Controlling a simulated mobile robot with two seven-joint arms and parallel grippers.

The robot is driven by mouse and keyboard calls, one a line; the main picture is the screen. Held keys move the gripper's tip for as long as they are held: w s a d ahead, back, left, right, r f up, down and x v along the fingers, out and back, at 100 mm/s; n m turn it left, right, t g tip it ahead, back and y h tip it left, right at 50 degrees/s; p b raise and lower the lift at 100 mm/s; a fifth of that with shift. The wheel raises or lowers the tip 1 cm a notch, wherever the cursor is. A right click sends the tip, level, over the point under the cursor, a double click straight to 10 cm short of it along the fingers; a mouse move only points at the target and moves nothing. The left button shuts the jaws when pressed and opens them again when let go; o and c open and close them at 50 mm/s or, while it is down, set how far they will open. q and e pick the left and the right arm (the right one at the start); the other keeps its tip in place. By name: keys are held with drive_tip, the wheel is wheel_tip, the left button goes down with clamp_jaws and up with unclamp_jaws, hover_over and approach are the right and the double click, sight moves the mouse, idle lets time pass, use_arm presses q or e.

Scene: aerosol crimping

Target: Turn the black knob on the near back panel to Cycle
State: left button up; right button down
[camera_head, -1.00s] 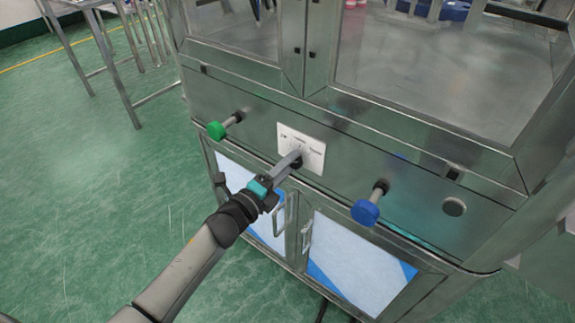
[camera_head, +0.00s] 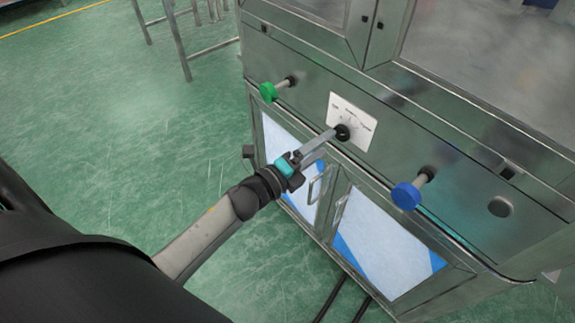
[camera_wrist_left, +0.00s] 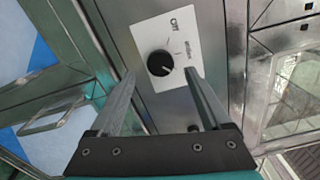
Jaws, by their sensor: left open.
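The black knob (camera_head: 342,132) sits on a white label plate (camera_head: 352,113) on the steel panel. In the left wrist view the knob (camera_wrist_left: 160,63) shows a light mark on its face, and "OFF" is printed on the plate (camera_wrist_left: 181,26). My left gripper (camera_head: 328,137) is open, its fingers pointing at the knob. In the wrist view one fingertip is on each side of the knob, slightly below its middle. I cannot tell whether they touch it. The plate's other words are too small or angled to read surely. My right gripper is not in view.
A green button (camera_head: 268,92) on a stem sticks out left of the plate, and a blue one (camera_head: 406,195) to the right. Below are cabinet doors with handles (camera_head: 316,186). Green floor (camera_head: 120,130) lies open at the left. Cables run by the base.

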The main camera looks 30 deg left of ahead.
use_arm(q)
drive_tip(key=v, duration=1)
drive_tip(key=shift+s+p, duration=0.3)
drive_tip(key=shift+p, duration=0.15)
drive_tip(key=shift+a, duration=0.15)
